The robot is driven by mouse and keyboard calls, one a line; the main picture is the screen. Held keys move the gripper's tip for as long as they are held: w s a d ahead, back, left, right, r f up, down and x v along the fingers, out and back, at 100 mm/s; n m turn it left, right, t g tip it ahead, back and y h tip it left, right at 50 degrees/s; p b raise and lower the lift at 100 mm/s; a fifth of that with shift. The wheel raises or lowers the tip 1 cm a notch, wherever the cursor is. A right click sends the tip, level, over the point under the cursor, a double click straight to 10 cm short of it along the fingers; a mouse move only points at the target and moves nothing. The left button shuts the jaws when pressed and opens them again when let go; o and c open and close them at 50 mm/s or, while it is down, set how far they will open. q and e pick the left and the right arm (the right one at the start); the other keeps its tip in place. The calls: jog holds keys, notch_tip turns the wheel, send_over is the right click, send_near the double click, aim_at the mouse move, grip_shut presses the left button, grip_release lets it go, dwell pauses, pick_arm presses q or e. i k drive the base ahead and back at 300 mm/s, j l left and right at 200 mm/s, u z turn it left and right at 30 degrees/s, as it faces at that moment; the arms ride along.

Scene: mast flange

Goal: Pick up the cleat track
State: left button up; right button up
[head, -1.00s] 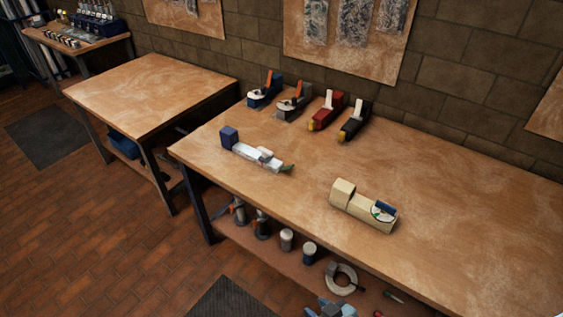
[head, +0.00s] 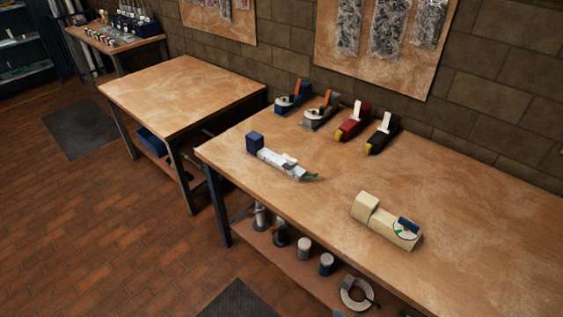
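No piece is clearly marked as the cleat track. A long white piece (head: 284,164) with a dark blue block (head: 254,142) at its left end and a green tip at its right lies on the near left part of the large wooden workbench (head: 310,225). A cream blocky piece (head: 377,217) with a round white dial and a blue part on it lies further right on the same bench. I cannot tell whether either is the cleat track. Neither of my grippers shows in the head view.
Several planes, including a blue one (head: 290,98) and a red one (head: 354,123), stand along the bench's back by the wall. A lower shelf holds cylinders and a grey ring (head: 356,294). A second table (head: 185,95) at left is bare. The floor at left is open.

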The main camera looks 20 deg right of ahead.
aim_at(255, 142)
jog(key=i+j+z, duration=0.2)
jog(key=i, duration=0.35)
jog(key=i+j+z, duration=0.15)
jog(key=i+j, duration=0.25)
jog(key=i, duration=0.15)
jog(key=i+j+z, duration=0.2)
jog(key=i+j, duration=0.2)
jog(key=i, duration=0.1)
